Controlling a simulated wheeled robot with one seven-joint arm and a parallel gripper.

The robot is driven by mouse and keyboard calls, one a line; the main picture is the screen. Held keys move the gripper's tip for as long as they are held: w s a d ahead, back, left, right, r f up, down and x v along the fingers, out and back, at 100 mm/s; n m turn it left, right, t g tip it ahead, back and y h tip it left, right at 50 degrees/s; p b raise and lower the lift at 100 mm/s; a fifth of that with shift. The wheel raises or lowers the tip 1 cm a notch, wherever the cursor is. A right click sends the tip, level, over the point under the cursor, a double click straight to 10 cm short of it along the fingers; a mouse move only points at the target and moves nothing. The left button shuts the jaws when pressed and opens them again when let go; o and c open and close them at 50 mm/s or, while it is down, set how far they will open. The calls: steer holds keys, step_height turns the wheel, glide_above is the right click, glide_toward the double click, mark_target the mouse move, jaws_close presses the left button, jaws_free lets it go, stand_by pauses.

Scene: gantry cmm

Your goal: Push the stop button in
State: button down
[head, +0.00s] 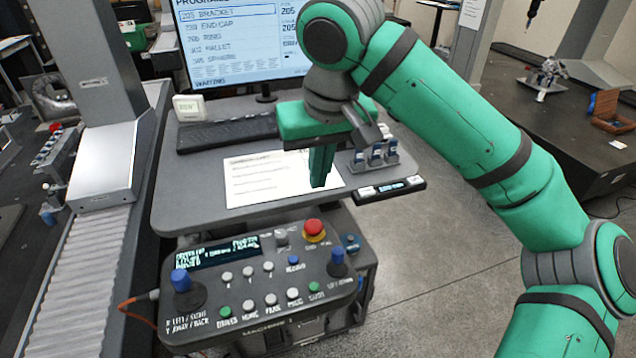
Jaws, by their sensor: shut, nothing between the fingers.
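The stop button (315,229) is a red mushroom-shaped cap on a yellow base, at the upper right of the dark control box (214,322). Its cap stands above the panel. My gripper (319,183) is shut and empty, with its green fingers pointing down. In the head view the fingertips appear above and just behind the button, over the paper sheet, and apart from the button. The exact height of the fingertips over the button cannot be told.
Two blue-topped joysticks (181,281) (338,256) and several small push buttons are on the same panel. Behind are a grey desk with a paper sheet (250,180), a keyboard (228,133), a monitor (240,40) and a small rack of blue-capped items (375,155). Open floor lies right.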

glide_toward(313, 222)
steer(key=x, duration=0.5)
steer(key=shift+f, duration=0.55)
